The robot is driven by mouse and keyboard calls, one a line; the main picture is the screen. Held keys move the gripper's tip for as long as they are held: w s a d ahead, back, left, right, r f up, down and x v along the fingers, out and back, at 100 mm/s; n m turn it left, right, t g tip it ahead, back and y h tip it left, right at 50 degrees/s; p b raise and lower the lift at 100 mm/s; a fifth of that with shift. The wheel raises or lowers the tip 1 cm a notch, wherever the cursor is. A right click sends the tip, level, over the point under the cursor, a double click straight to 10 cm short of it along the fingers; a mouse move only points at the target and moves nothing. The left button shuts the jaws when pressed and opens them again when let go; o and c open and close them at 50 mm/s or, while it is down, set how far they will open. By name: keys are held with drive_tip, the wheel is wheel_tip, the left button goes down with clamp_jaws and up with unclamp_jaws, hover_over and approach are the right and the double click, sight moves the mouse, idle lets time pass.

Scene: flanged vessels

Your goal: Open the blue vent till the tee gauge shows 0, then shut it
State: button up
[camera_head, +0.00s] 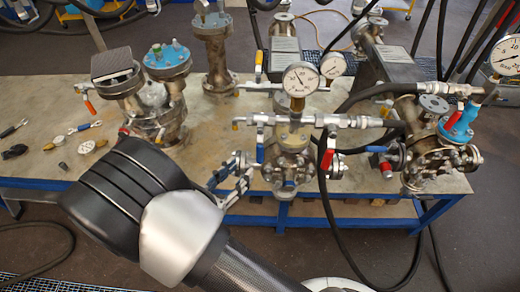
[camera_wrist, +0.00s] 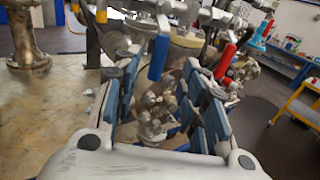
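The blue vent handle (camera_head: 260,146) hangs down at the left of the middle flanged valve assembly (camera_head: 288,150). In the wrist view the blue handle (camera_wrist: 158,57) also hangs down, between my fingertips in the picture; I cannot tell whether they touch it. The tee gauge (camera_head: 300,79) stands upright on the assembly; its needle is off to one side but too small to read. My gripper (camera_head: 240,170) is just left of the assembly, below the handle. In the wrist view my gripper (camera_wrist: 160,78) is open, its fingers wide apart with nothing clamped.
A red handle (camera_head: 327,158) hangs right of the vent; it also shows in the wrist view (camera_wrist: 225,62). Other gauges (camera_head: 333,65) and (camera_head: 505,55) stand nearby. Black hoses (camera_head: 345,245) cross in front. Flanged vessels (camera_head: 150,95) and loose tools (camera_head: 85,127) occupy the bench's left.

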sight(257, 153)
drive_tip(key=b+x, duration=0.1)
drive_tip(key=x, duration=0.9)
drive_tip(key=shift+w+d, duration=0.1)
drive_tip(key=shift+w, duration=0.05)
clamp_jaws()
idle(0.4)
